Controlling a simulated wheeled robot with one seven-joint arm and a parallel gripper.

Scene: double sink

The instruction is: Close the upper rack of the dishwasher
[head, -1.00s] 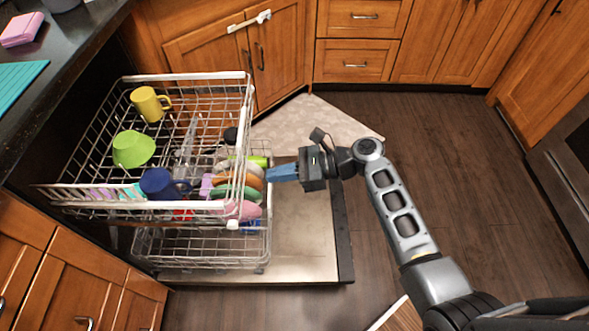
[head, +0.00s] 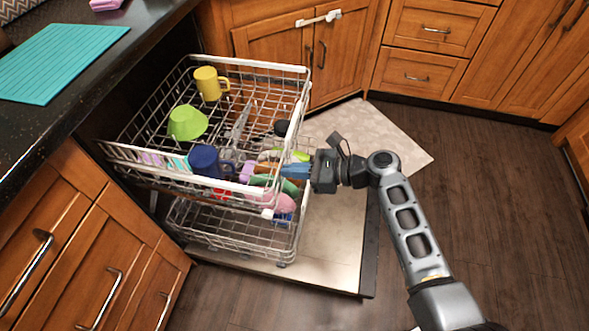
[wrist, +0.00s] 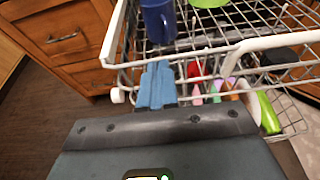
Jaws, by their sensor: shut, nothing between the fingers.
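The upper rack (head: 140,148) of the dishwasher is pulled out over the lower rack (head: 232,243). It holds a yellow mug (head: 209,83), a green bowl (head: 187,122) and a dark blue mug (head: 207,160). My gripper (head: 294,171) has blue fingers and is shut and empty. It is at the right, front side of the upper rack, close to its white front rail (head: 298,108). In the wrist view the blue fingers (wrist: 157,86) point at the rack's white rim (wrist: 112,38); whether they touch it I cannot tell.
The open dishwasher door (head: 335,235) lies flat under the racks. Colourful dishes stand in the lower rack, including a pink one (head: 284,203). A dark counter with a teal mat (head: 55,60) is at the left. Wooden floor (head: 470,200) is free at the right.

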